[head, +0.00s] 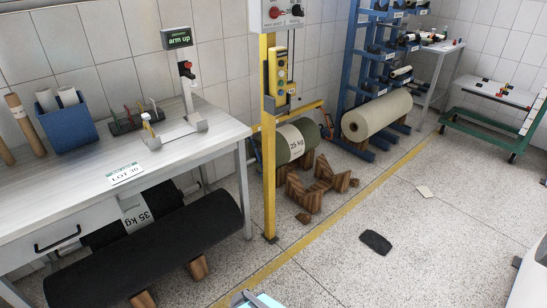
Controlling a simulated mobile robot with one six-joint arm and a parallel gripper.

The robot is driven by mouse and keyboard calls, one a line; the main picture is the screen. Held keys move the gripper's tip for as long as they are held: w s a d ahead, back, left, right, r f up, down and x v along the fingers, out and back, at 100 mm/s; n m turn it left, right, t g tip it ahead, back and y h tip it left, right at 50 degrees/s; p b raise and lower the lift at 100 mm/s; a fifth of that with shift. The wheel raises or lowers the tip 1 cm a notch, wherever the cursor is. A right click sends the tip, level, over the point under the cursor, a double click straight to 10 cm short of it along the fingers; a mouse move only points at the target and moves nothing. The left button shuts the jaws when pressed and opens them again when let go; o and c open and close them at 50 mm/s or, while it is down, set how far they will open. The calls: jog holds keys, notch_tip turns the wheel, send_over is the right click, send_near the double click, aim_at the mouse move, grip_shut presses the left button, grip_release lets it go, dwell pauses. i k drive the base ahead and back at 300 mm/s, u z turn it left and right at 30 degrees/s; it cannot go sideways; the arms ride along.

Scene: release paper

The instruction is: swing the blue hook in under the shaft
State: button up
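I cannot pick out a separate blue hook with certainty. Blue metal shows in the rack (356,40) at the back, which has several short arms carrying rolls. A dark green roll labelled 25 kg (297,141) lies behind the yellow post (268,150), near a horizontal yellow bar. Any shaft through this roll is too small or hidden to tell. A large cream roll (378,116) lies low by the rack. A small stand with a red-topped upright (188,92) is on the bench under an "arm up" sign (178,38). My gripper is not in view.
The bench (60,195) fills the left, with black rolls (150,250) beneath. Wooden chocks (318,190) and a dark scrap (375,242) lie on the floor. A green cart (490,115) stands at right. Floor right of the yellow line is mostly clear.

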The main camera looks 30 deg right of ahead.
aim_at(261, 163)
jog(key=z, duration=4.8)
jog(key=i, duration=0.15)
jog(key=u, duration=2.95)
jog(key=i, duration=2.05)
jog(key=z, duration=0.05)
